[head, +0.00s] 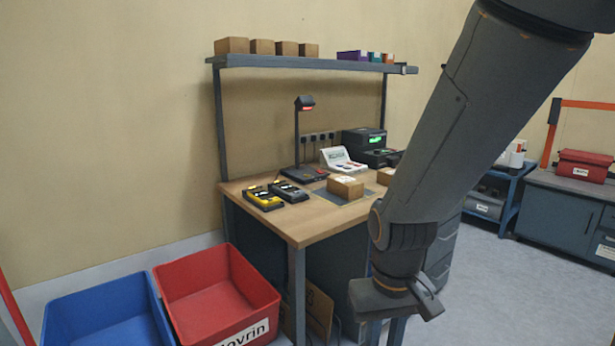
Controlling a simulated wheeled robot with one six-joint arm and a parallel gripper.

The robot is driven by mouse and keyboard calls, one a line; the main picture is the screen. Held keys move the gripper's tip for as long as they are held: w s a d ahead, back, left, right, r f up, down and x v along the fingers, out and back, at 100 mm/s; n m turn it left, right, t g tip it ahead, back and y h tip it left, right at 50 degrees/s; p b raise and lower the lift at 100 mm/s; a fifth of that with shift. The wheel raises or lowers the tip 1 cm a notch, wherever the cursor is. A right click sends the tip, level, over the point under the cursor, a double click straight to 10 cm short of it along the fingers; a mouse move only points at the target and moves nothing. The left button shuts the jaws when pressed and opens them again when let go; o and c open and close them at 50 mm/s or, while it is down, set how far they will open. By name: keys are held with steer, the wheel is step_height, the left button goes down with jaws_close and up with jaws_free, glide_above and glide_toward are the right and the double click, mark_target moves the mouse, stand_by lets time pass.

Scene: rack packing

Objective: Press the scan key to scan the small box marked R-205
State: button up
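A small brown box (345,189) with a pale label on top sits on the grey mat on the bench. A second small box (386,177) lies to its right, partly hidden by my arm. Their markings are too small to read. A scanner head (305,102) hangs on a post above a dark base (304,174), left of the first box. A white sloped panel (341,160) with coloured keys stands behind the box; I cannot tell which is the scan key. My gripper (385,332) points down in front of the bench, clear of the boxes. Its fingertips are cut off by the lower edge.
Yellow and black devices (276,195) lie at the wooden bench's (285,222) left front. A dark machine with a green display (364,140) stands at the back. Blue (105,293) and red (222,270) bins stand on the floor. A shelf (310,63) spans overhead.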

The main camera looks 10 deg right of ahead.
jaws_close()
stand_by(1.4)
